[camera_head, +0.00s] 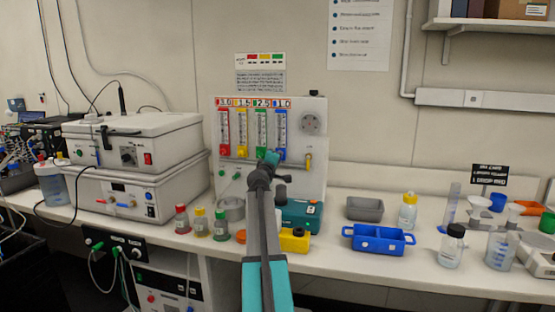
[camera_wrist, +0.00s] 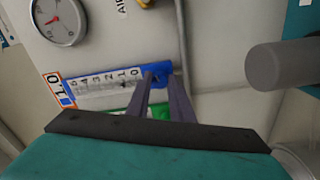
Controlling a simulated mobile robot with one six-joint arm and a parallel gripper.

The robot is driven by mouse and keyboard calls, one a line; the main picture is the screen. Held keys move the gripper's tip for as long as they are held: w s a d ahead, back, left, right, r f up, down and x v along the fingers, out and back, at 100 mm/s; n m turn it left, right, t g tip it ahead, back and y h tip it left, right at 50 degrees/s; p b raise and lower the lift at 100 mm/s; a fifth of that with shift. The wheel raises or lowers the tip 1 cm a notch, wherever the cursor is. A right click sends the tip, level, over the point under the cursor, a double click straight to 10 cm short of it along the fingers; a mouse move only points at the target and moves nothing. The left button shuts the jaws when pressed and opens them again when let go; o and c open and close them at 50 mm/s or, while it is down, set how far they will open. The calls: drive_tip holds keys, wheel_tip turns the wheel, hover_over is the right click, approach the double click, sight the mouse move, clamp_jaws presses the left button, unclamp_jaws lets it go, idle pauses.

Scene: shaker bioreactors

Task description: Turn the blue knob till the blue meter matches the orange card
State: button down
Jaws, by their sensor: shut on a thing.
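The blue meter (camera_head: 281,135) is the rightmost of several upright tubes on the panel; it also shows, lying sideways, in the wrist view (camera_wrist: 105,88). Its scale numbers show, but I cannot make out the reading. The orange card (camera_wrist: 54,88) at the meter's top end reads 1.0. The blue knob (camera_wrist: 158,70) is at the meter's zero end, between my fingertips. My gripper (camera_wrist: 160,78) is shut on this knob. In the head view my gripper (camera_head: 270,158) reaches the panel below the meters and covers the knob.
The red meter (camera_head: 224,133), yellow meter (camera_head: 243,133) and green meter (camera_head: 262,133) stand close on the left. A round gauge (camera_head: 311,123) is at the right. Bottles, a teal box (camera_head: 301,215) and a blue tray (camera_head: 379,240) stand on the bench below.

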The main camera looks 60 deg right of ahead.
idle(0.3)
drive_tip(key=c, duration=1.6)
unclamp_jaws()
drive_tip(key=shift+o, duration=0.2)
drive_tip(key=shift+r, duration=0.1)
